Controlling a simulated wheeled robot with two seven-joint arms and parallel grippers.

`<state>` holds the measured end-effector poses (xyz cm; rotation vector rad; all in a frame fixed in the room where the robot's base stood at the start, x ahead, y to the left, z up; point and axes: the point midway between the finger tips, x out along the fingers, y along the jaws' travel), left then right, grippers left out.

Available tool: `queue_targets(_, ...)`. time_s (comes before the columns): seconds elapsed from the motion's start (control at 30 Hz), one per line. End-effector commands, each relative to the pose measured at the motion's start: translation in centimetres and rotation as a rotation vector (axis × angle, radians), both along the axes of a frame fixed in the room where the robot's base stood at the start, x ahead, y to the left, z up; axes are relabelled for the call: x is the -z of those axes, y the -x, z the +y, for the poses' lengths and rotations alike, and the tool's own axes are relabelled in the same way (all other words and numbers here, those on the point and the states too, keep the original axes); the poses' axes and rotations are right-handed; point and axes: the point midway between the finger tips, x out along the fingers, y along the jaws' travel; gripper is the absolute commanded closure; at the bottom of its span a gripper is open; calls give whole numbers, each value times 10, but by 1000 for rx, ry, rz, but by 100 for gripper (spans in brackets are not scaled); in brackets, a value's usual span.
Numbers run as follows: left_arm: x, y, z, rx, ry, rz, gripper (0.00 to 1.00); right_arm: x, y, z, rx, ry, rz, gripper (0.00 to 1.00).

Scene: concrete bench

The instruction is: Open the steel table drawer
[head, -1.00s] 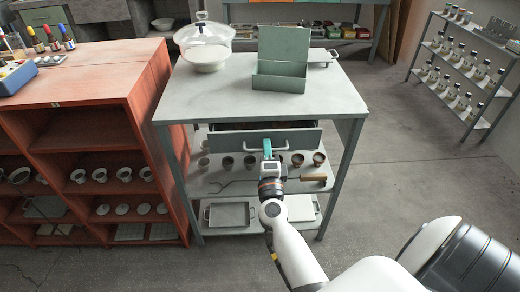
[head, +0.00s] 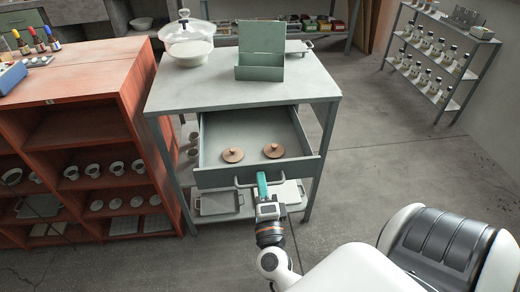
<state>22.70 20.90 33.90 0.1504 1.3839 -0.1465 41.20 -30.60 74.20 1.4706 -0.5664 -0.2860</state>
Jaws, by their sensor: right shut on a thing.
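The steel table (head: 318,87) stands in the middle of the head view. Its drawer (head: 218,179) is pulled well out toward me, and its grey inside shows. Two round brown lids with knobs, a left one (head: 233,155) and a right one (head: 274,151), lie on the drawer floor. The bar handle (head: 244,184) is on the drawer front. My right gripper (head: 262,180), with teal fingers, is shut on the handle near its middle. My left gripper is not in view.
A glass-domed dish (head: 187,43) and a green open box (head: 259,70) stand on the tabletop. An orange shelf unit (head: 90,112) with bowls stands close on the left. A rack of jars (head: 440,60) is at the far right. The floor right of the table is clear.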

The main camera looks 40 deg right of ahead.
Motion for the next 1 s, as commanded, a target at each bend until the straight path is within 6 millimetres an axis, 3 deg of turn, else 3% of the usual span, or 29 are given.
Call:
queue_targets(0.43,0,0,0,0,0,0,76,1,3,2,-1,0,1,100)
queue_targets(0.47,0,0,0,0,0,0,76,1,3,2,-1,0,1,88)
queue_targets(0.5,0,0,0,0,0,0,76,1,3,2,-1,0,1,85)
queue_targets(0.77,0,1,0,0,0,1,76,1,3,2,0,-1,1,85)
queue_targets(1.0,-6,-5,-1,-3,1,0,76,8,26,16,-3,0,6,85)
